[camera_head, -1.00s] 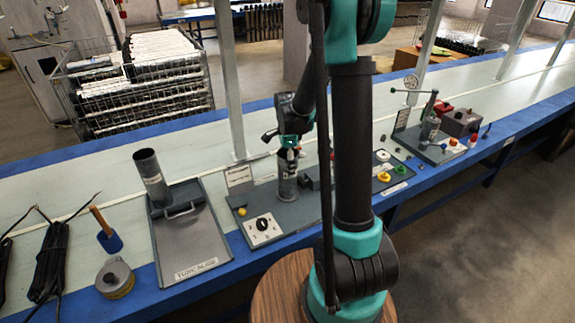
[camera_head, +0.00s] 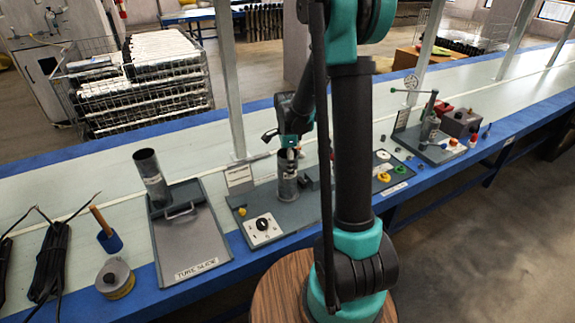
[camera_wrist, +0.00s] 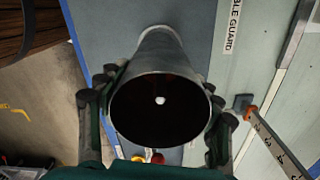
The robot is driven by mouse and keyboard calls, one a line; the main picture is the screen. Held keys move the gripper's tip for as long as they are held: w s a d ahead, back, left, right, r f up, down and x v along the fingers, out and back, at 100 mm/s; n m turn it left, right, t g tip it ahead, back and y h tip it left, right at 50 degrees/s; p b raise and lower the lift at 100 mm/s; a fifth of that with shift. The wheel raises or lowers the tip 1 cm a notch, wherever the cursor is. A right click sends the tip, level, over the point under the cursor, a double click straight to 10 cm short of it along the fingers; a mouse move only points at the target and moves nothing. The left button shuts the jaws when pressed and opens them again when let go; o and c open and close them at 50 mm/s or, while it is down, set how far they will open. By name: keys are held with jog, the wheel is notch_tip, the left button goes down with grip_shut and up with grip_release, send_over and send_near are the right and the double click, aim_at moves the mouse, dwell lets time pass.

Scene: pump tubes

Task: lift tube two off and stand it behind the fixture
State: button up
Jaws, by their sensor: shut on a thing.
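A grey metal tube (camera_head: 287,188) stands upright on the middle fixture (camera_head: 262,212), and my gripper (camera_head: 289,158) is at its top from above. In the wrist view the tube's dark open mouth (camera_wrist: 160,108) faces the camera, with a small light spot deep inside. The fingers of my gripper (camera_wrist: 160,82) are shut on the tube from both sides. I cannot tell whether its foot is clear of the fixture. Another grey tube (camera_head: 150,172) stands on the tray labelled "TUBE SLIDE" (camera_head: 190,245) at left. A third tube (camera_head: 429,128) stands on the right-hand fixture (camera_head: 440,148).
A small sign (camera_head: 239,176) stands behind the middle fixture, close to a grey upright post (camera_head: 231,90). The pale bench strip behind it (camera_head: 195,147) looks clear. A round tin (camera_head: 115,278), a blue-ended tool (camera_head: 109,241) and black cables (camera_head: 48,262) lie at far left.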

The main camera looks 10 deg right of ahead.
jog(key=shift+r, duration=0.65)
dwell(0.5)
notch_tip(320, 180, up, 19)
dwell(3.6)
jog(key=shift+r, duration=0.1)
